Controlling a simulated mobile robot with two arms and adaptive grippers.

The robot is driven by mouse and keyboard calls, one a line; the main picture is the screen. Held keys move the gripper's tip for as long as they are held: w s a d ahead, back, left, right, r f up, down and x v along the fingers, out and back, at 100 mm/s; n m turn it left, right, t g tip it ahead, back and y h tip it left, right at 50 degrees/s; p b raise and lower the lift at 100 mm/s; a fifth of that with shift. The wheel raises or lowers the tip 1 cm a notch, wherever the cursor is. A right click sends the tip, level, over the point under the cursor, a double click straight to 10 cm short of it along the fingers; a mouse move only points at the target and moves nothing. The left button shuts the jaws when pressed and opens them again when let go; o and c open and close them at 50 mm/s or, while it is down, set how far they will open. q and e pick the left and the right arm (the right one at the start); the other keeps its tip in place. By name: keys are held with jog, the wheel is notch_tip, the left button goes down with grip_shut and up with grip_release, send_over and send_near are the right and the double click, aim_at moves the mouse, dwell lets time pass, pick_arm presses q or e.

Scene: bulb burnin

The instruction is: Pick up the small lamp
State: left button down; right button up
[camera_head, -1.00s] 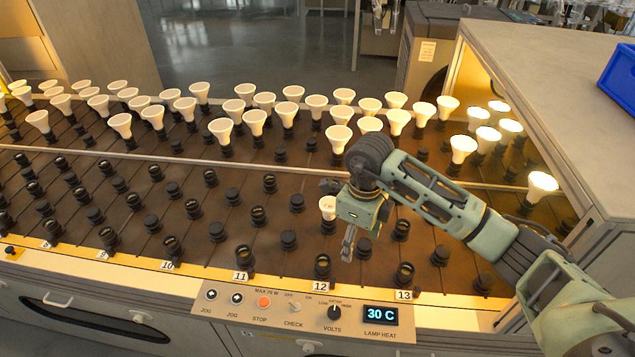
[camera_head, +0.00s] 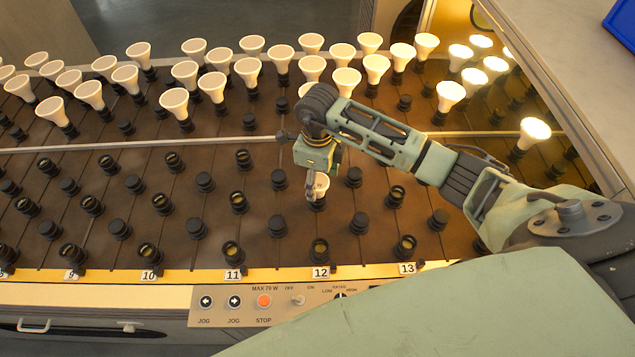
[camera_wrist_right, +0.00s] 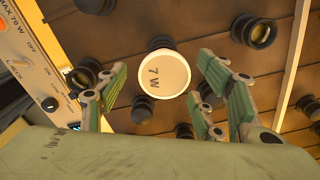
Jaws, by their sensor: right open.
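The small lamp (camera_head: 321,184) is a white bulb in a black socket, standing alone among bare sockets behind the label 12. In the right wrist view the lamp (camera_wrist_right: 164,74) faces the camera, marked "7 W". My right gripper (camera_head: 312,190) is at the lamp in the head view and partly covers it. In the right wrist view the right gripper (camera_wrist_right: 163,98) is open, with green-padded fingers on both sides of the lamp and gaps between. The lamp's lower part is mostly hidden. My left gripper is not in view.
Many larger white lamps (camera_head: 248,68) stand in rows beyond a rail (camera_head: 200,141); some at the right glow. Black sockets (camera_head: 278,226) surround the small lamp. A control panel (camera_head: 217,312) runs along the front edge.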

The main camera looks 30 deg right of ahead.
jog(key=shift+w+f, duration=0.1)
jog(key=shift+f, duration=0.9)
jog(key=c, duration=1.1)
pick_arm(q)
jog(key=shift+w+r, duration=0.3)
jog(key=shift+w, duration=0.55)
pick_arm(e)
jog(key=shift+c, duration=0.5)
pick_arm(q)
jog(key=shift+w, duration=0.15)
